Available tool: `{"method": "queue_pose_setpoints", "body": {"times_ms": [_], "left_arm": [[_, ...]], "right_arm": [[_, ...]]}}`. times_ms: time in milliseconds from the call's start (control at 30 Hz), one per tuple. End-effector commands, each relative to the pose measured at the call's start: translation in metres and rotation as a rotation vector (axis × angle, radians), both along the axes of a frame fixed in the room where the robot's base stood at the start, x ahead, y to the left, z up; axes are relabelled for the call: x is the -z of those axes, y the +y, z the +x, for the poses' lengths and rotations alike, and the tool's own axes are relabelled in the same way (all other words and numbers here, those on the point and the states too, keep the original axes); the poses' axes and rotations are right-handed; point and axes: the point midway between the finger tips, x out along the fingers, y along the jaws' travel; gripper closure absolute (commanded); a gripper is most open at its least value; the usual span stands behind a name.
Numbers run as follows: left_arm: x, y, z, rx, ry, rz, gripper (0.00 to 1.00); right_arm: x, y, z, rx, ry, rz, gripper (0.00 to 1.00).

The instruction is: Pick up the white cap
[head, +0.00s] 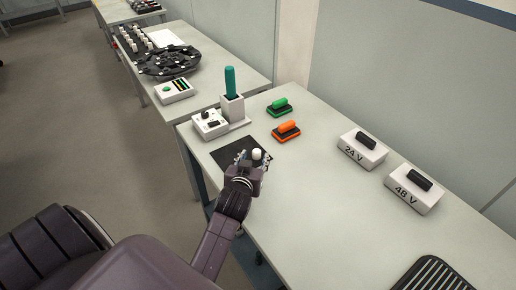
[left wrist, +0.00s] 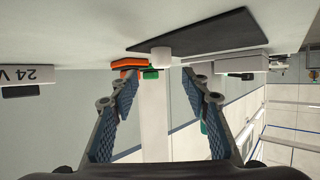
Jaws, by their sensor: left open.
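The white cap (head: 257,154) is a small rounded white piece at the black mat (head: 229,151) on the table. It also shows in the left wrist view (left wrist: 161,56), where the scene appears upside down, beside the dark mat (left wrist: 205,40). My left gripper (head: 252,161) is open, with its fingers around the cap's place in the head view. In the left wrist view the two blue-padded fingers (left wrist: 160,80) are spread, and the cap appears beyond their tips, between them. Whether they touch it cannot be told. My right gripper is not in view.
Orange (head: 286,131) and green (head: 280,108) handled blocks lie beyond the mat. A white holder (head: 233,108) with a teal stick and a white switch box (head: 210,123) stand behind it. The 24 V (head: 362,150) and 48 V (head: 414,189) boxes are to the right. The table's middle is clear.

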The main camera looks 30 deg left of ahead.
Motion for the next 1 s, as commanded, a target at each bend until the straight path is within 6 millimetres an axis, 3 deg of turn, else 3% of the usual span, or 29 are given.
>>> {"method": "queue_pose_setpoints", "body": {"times_ms": [200,300,700,1000], "left_arm": [[0.006,0.007,0.013,-0.001,0.001,0.001,0.57],[0.008,0.01,0.019,0.0,0.001,0.003,0.57],[0.028,0.025,0.053,0.001,0.001,0.003,0.57],[0.029,0.025,0.055,0.001,0.001,0.002,0.58]], "right_arm": [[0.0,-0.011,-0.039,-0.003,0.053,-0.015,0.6],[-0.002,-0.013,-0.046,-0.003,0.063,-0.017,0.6],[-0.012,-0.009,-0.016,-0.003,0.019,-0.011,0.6],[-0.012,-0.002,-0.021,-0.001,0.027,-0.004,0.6]]}}
